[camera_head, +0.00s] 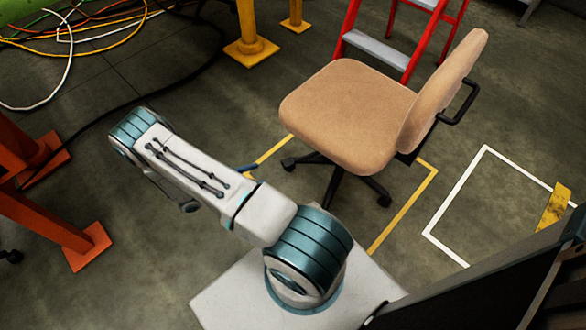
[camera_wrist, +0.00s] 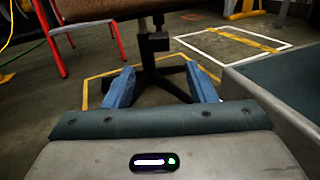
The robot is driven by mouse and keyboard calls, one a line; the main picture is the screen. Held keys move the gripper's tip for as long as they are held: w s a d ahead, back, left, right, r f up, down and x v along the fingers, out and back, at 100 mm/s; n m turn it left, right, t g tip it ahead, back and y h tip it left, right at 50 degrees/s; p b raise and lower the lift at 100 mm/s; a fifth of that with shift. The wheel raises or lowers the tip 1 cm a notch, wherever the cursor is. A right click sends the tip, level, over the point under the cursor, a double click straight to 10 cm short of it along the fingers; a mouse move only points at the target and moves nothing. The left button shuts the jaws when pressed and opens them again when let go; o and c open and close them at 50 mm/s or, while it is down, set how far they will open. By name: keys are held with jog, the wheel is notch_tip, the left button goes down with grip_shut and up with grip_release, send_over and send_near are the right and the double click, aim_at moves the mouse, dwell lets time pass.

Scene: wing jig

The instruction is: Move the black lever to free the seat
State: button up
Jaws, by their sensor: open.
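The office chair has a tan seat (camera_head: 345,112) and tan backrest (camera_head: 445,90), upright on a dark star base (camera_head: 340,180). In the wrist view I look in low under the dark underside of the seat (camera_wrist: 88,10). A black blocky part (camera_wrist: 153,43) hangs below it by the column; I cannot tell whether this is the lever. The lever is not clearly seen in the head view, where the seat covers the area beneath. My gripper (camera_wrist: 160,87) has its two blue fingers apart, empty, below and in front of the seat's underside; in the head view it is mostly hidden behind my arm.
Yellow floor tape (camera_head: 405,213) outlines the chair's spot. A white taped rectangle (camera_head: 455,205) lies to its right. A red stepladder (camera_head: 385,50) stands behind the chair. Orange posts (camera_head: 50,225) stand at the left, with cables (camera_head: 75,35) on the floor.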

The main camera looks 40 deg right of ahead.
aim_at(294, 163)
jog(key=b+x, duration=0.1)
jog(key=x, duration=0.3)
jog(key=b+x, duration=0.1)
jog(key=x, duration=0.4)
jog(key=b+x, duration=0.1)
jog(key=x, duration=0.4)
jog(key=shift+w+f, duration=0.1)
jog(key=shift+f, duration=0.25)
grip_shut()
